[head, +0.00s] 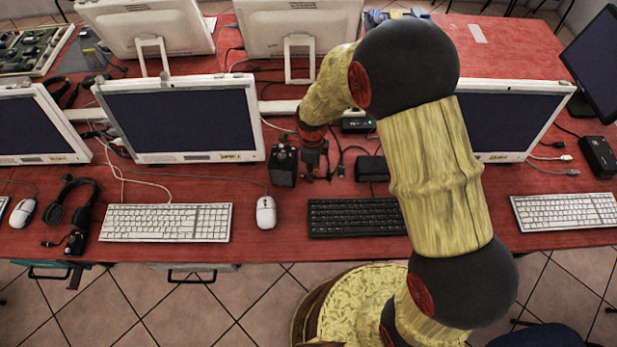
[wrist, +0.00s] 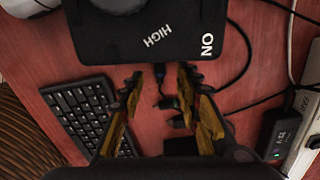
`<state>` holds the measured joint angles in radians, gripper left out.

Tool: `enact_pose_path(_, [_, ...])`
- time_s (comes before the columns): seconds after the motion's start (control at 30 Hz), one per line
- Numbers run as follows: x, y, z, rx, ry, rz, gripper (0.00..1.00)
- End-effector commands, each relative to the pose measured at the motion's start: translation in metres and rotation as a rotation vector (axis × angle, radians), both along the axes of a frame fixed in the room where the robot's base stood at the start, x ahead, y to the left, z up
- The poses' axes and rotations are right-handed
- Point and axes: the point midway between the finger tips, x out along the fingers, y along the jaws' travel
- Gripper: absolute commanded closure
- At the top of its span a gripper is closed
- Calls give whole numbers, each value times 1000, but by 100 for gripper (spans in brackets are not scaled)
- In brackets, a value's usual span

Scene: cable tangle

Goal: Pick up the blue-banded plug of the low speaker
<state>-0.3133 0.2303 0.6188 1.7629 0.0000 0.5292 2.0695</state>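My gripper (head: 313,170) is pointed down over the red table, just right of a black speaker box (head: 284,166). In the wrist view my gripper (wrist: 160,95) is open, its two yellow-sided fingers apart. Small dark plugs on thin cables lie between and below the fingers; one plug (wrist: 168,102) shows a faint greenish tint. No speaker marked low can be read.
A black keyboard (head: 357,217) lies in front, and a white mouse (head: 266,212) to the left. A black box (head: 371,168) sits right of my gripper, and a device with a green light (head: 357,122) behind. Loose cables cross the table. Monitors stand on both sides.

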Motion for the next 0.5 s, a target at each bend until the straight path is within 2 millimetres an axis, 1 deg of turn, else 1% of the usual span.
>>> enact_pose_path(0.03, [-1, 0, -11, -1, 2, 0, 67])
enact_pose_path(0.13, [0, 0, -21, -1, 2, 0, 67])
enact_pose_path(0.37, [0, 0, -21, 0, 0, 0, 67])
enact_pose_path(0.5, [0, 0, -21, 0, 0, 0, 74])
